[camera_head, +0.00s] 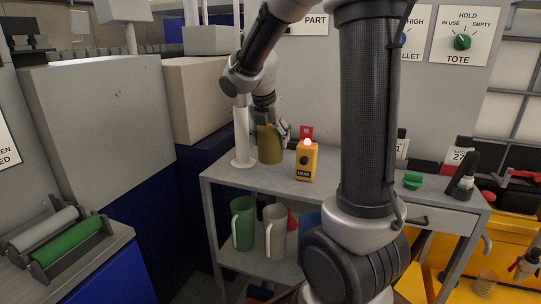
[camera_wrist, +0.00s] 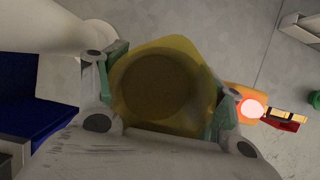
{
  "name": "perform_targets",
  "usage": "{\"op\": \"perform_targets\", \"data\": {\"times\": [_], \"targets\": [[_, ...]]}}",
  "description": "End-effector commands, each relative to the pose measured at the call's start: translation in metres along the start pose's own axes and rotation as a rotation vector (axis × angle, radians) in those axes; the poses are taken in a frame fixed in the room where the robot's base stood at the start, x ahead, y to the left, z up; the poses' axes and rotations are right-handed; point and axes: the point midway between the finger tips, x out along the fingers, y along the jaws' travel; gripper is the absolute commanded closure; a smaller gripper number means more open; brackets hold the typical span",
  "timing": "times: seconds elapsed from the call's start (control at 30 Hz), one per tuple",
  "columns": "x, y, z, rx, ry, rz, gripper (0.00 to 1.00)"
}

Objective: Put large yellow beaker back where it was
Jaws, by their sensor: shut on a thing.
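The large yellow beaker (camera_head: 268,146) is at the left part of the grey bench top, right beside a white post. It looks upright, and its base is at or just above the surface; I cannot tell which. My gripper (camera_head: 273,128) is shut on it near its upper part. In the wrist view the yellow beaker (camera_wrist: 160,55) fills the space between the two green-padded fingers, seen from above into its round opening.
The white post (camera_head: 241,138) stands close to the beaker's left. An orange LEAK box (camera_head: 306,160) with a lit red lamp stands to its right. A green jug (camera_head: 242,222) and a grey jug (camera_head: 275,230) stand on the shelf below. The bench's front middle is clear.

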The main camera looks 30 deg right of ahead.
Motion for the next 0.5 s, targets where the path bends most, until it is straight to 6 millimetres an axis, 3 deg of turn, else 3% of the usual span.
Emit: {"op": "perform_targets", "data": {"times": [0.3,0.5], "targets": [[0.038,0.0,-0.015,-0.001,0.0,-0.002,1.0],[0.042,0.0,-0.017,0.001,-0.002,0.001,1.0]]}}
